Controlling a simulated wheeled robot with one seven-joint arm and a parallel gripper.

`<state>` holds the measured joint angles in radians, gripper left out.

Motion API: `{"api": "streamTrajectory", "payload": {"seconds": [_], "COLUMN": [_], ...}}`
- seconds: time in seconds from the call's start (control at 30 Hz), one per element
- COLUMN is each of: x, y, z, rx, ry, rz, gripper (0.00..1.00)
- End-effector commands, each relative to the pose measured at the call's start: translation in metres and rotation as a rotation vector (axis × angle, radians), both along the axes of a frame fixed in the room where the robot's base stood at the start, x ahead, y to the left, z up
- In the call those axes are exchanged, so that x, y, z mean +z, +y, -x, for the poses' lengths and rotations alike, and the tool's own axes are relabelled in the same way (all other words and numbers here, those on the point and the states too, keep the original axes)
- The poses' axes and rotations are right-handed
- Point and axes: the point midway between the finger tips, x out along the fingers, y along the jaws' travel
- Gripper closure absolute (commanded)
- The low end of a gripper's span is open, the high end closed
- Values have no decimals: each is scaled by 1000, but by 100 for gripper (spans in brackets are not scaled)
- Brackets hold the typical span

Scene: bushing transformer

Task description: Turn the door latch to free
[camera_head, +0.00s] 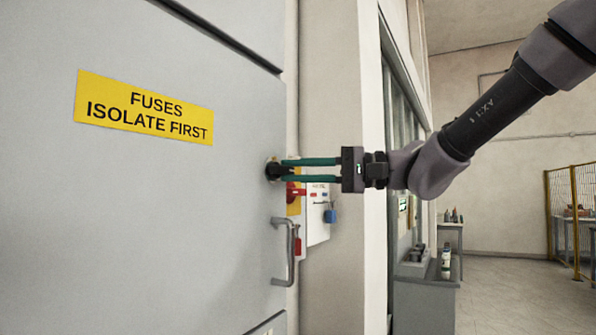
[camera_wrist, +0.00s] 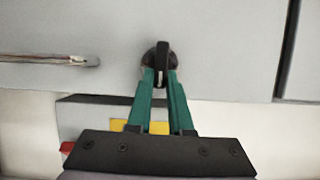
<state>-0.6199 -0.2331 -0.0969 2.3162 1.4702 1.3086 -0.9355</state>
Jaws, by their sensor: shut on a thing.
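The door latch is a small black knob (camera_head: 273,170) near the right edge of the grey cabinet door (camera_head: 150,220). My gripper (camera_head: 284,171) reaches it from the right with its green fingers level. In the wrist view my gripper (camera_wrist: 160,78) has its fingertips on either side of the latch's black grip (camera_wrist: 162,56), shut on it. The grip stands in line with the fingers, across a round black base. The fingertips hide part of the latch.
A metal door handle (camera_head: 286,250) is just below the latch. Beside the door edge, a panel with a red and yellow switch (camera_head: 294,198) and a blue padlock (camera_head: 330,216) sits below my fingers. A yellow label (camera_head: 143,107) marks the door.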

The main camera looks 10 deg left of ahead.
Motion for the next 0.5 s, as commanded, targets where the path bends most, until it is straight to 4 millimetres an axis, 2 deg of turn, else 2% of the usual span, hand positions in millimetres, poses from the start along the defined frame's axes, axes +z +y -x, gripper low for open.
{"api": "streamTrajectory", "payload": {"seconds": [0.2,0.23,0.27,0.3,0.5], "x": [-2,-2,-2,-2,-1], "y": [2,2,2,2,1], "z": [3,3,3,3,2], "rx": [9,9,9,8,5], "ry": [2,2,2,2,0], "rz": [4,4,4,4,2], "gripper": [100,70,58,51,51]}}
